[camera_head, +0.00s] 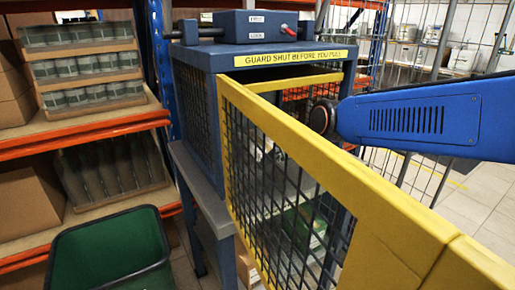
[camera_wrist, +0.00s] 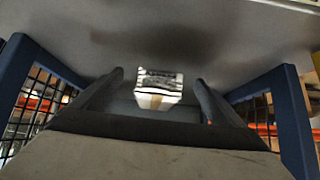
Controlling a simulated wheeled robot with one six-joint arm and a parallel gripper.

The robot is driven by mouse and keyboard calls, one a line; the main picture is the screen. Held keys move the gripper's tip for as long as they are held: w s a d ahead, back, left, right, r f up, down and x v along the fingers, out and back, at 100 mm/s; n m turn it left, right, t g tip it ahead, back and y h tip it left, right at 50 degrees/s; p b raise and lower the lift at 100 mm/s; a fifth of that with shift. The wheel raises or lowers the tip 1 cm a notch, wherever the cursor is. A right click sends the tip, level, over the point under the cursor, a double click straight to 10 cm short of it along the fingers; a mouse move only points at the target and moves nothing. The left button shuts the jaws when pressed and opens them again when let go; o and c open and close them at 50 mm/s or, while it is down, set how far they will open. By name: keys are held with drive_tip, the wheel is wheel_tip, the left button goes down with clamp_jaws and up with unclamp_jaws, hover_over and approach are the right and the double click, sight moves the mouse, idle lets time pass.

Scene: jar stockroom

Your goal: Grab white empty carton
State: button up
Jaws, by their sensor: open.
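A white carton (camera_wrist: 158,88) with dark print and a tan strip on its near face sits on a grey surface in the wrist view. My gripper (camera_wrist: 157,94) is open, with one dark finger on each side of the carton in the picture. The carton appears ahead, between the fingers; I cannot tell whether they touch it. In the head view my blue arm reaches in from the right behind the yellow guard door (camera_head: 330,170). My gripper cannot be made out there, and the carton cannot be told apart behind the mesh.
The guard door hangs open from the blue mesh cage (camera_head: 200,110), whose sign reads "GUARD SHUT BEFORE YOU PULL". A blue box (camera_head: 250,26) with red and black parts lies on top. A green bin (camera_head: 110,250) and jar shelves (camera_head: 90,120) stand left. Blue posts (camera_wrist: 292,120) flank my gripper.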

drive_tip(key=shift+w+a, duration=0.25)
drive_tip(key=shift+a, duration=0.15)
drive_tip(key=w+a, duration=0.1)
drive_tip(key=w, duration=0.1)
drive_tip(key=w+a, duration=0.1)
drive_tip(key=w, duration=0.2)
drive_tip(key=w+a, duration=0.2)
drive_tip(key=shift+w+a, duration=0.1)
drive_tip(key=shift+w, duration=0.1)
drive_tip(key=w+a, duration=0.1)
drive_tip(key=w+a+f, duration=0.1)
drive_tip(key=w, duration=0.1)
drive_tip(key=shift+w+a+f, duration=0.1)
drive_tip(key=shift+w, duration=0.2)
drive_tip(key=shift+w+a+f, duration=0.25)
drive_tip(key=shift+w+f, duration=0.2)
drive_tip(key=shift+f, duration=0.05)
drive_tip(key=c, duration=1.2)
